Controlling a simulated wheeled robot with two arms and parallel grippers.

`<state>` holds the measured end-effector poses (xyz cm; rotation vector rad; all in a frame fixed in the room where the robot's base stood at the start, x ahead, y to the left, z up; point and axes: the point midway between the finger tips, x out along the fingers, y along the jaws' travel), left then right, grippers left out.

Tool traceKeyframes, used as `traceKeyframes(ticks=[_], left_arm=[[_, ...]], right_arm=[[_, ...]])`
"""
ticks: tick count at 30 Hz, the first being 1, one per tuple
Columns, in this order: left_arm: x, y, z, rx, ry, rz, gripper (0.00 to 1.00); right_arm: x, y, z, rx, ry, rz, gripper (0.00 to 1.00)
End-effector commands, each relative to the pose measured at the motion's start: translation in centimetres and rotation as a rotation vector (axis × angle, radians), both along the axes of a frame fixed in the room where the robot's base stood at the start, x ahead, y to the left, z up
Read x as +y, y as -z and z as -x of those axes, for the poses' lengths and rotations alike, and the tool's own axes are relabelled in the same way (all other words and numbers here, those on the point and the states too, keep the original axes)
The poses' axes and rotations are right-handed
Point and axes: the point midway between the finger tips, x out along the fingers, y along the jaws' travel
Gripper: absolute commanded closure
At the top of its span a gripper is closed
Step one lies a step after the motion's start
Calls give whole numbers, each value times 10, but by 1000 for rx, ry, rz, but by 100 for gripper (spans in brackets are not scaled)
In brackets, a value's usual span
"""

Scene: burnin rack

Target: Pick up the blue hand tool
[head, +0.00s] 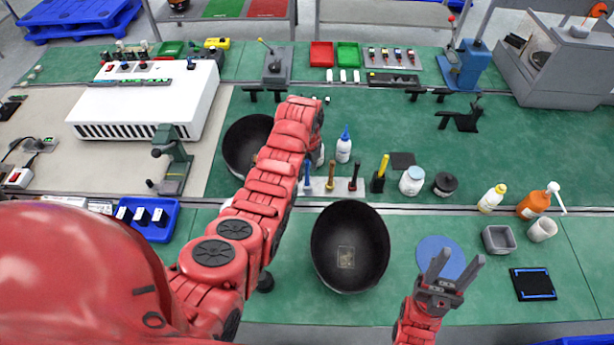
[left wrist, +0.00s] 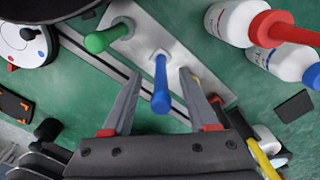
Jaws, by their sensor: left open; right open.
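The blue hand tool (head: 307,176) stands upright in a pale holder strip (head: 318,190) in the head view, just right of my left arm. In the left wrist view the blue tool (left wrist: 161,88) rises from the same strip between the two fingers of my left gripper (left wrist: 160,78). The fingers are open, with a visible gap on both sides of the handle. My left fingertips are hidden behind the arm in the head view. A green-handled tool (left wrist: 108,37) stands beside it in the wrist view. My right gripper (head: 440,271) is open and empty over the front bench.
Other tools, including a brown-handled one (head: 331,177), stand right of the blue one. White bottles (left wrist: 236,22) stand close to the left gripper. A black bowl (head: 350,246) sits in front and another black bowl (head: 238,145) behind my left arm.

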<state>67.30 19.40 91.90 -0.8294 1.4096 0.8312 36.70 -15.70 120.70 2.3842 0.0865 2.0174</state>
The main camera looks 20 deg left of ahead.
Motion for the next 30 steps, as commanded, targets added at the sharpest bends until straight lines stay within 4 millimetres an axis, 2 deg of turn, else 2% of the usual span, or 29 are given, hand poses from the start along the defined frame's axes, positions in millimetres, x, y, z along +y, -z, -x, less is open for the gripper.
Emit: traceKeyframes(ticks=[10, 11, 20, 30], left_arm=[[0, 7, -1, -4, 0, 0, 41], [0, 7, -1, -4, 0, 0, 44], [0, 7, -1, -4, 0, 0, 98], [0, 7, -1, -4, 0, 0, 100]], right_arm=[[0, -3, 0, 0, 0, 0, 50], [0, -3, 0, 0, 0, 0, 50], [0, -3, 0, 0, 0, 0, 50], [0, -3, 0, 0, 0, 0, 50]])
